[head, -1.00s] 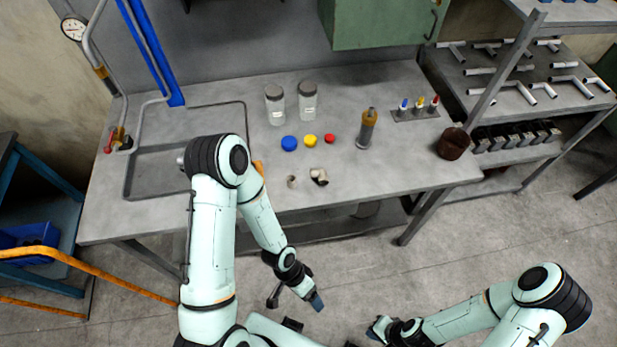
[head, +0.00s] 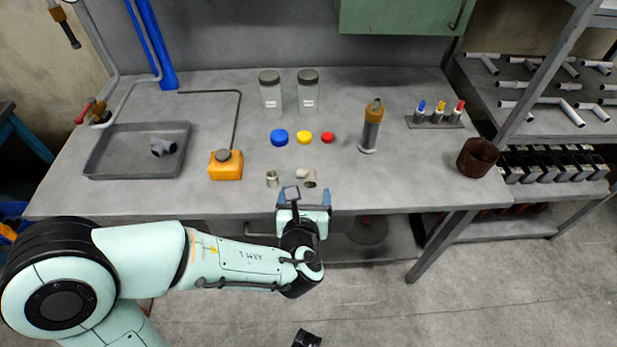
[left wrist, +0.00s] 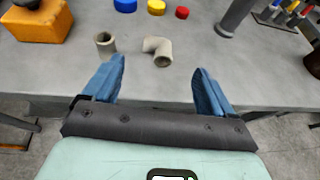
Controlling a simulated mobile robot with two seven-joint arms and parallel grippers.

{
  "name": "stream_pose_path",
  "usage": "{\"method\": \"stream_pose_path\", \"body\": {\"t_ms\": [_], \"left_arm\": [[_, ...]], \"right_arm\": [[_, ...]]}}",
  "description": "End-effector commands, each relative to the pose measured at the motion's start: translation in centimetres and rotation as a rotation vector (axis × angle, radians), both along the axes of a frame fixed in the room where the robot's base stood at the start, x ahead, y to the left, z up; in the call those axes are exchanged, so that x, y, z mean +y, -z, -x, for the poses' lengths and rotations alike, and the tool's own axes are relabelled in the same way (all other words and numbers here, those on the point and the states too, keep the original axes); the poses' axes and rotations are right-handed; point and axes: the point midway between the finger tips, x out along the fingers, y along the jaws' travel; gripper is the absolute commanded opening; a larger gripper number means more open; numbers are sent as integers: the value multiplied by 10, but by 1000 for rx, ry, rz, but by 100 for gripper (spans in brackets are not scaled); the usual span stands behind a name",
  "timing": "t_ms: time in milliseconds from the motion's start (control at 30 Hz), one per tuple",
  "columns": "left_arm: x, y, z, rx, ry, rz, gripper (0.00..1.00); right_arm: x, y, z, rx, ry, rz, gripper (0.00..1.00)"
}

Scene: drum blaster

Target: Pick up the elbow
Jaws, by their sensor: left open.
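The elbow (head: 308,177) is a small beige bent pipe fitting lying near the front edge of the workbench. It also shows in the left wrist view (left wrist: 160,50), beyond and between the open fingers. A short straight beige fitting (head: 272,179) stands upright just left of it. My left gripper (head: 304,200) is at the bench's front edge, open and empty, with its blue fingers pointing toward the elbow; the fingers (left wrist: 160,82) are apart from it in the left wrist view.
An orange can (head: 226,168) and a grey tray (head: 110,163) holding a grey fitting stand to the left. Blue (head: 279,138), yellow (head: 304,138) and red (head: 328,138) caps lie behind the elbow.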

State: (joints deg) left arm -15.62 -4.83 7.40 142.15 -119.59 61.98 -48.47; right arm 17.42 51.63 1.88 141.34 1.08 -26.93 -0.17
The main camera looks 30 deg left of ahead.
Motion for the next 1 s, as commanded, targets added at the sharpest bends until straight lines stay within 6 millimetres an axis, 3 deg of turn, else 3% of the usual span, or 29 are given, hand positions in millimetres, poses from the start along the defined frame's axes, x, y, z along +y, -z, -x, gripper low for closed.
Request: {"method": "stream_pose_path", "body": {"t_ms": [200,433,700,1000], "left_arm": [[16,16,-31,3,-2,2,86],[24,22,-45,3,-2,2,86],[41,35,-76,4,-2,2,86],[43,36,-81,4,-1,4,86]], "right_arm": [[-5,9,-11,-28,13,14,0],[-7,12,-14,-37,17,18,0],[-11,19,-22,-60,26,29,0],[-12,19,-24,-64,28,31,0]]}}
